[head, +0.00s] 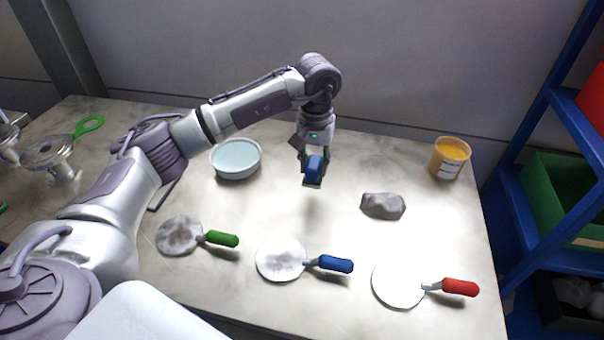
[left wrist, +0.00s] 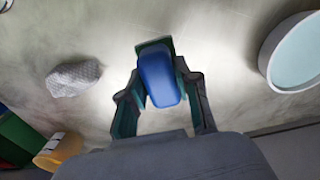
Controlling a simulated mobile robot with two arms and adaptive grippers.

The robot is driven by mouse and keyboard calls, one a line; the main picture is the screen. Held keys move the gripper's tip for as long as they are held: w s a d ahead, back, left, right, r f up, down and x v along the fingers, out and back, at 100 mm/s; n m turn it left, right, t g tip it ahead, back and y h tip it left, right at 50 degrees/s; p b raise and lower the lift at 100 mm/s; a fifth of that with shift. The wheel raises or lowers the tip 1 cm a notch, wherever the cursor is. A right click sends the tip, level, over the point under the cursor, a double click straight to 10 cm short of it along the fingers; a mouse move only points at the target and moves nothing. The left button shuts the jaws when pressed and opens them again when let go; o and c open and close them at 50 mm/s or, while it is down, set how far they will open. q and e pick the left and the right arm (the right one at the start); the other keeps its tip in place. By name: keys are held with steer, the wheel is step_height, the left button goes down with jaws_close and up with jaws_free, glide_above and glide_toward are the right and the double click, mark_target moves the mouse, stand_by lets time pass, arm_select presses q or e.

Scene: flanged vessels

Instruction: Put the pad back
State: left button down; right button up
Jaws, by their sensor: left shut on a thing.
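My left gripper (head: 314,160) is shut on the pad (head: 315,167), a blue block with a dark green base, and holds it above the middle of the table. In the left wrist view the pad (left wrist: 158,78) sits between the two fingers of the left gripper (left wrist: 160,95), with a green edge showing beyond the blue part. A shadow lies on the table below the pad, and the two look apart. My right gripper is in neither view.
A white bowl of pale blue liquid (head: 236,159) stands left of the pad. A grey lump (head: 383,206) and an orange tub (head: 450,158) are to the right. Round discs with green (head: 221,239), blue (head: 335,264) and red (head: 460,287) handles lie in front. Blue shelving (head: 560,100) stands right.

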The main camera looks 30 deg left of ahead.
arm_select(q)
steer(key=shift+s+a+f, duration=0.15)
steer(key=shift+a+f, duration=0.2)
steer(key=shift+a, duration=0.25)
steer(key=shift+s+a+f, duration=0.1)
steer(key=shift+a+f, duration=0.25)
steer(key=shift+a, duration=0.25)
steer(key=shift+a+f, duration=0.1)
steer(key=shift+f, duration=0.05)
steer(key=shift+f+p, duration=0.2)
steer(key=shift+p, duration=0.1)
step_height(320, 180, down, 3)
steer(key=shift+f+p, duration=0.2)
steer(key=shift+p, duration=0.35)
steer(key=shift+f, duration=0.2)
steer(key=c, duration=0.8)
jaws_free()
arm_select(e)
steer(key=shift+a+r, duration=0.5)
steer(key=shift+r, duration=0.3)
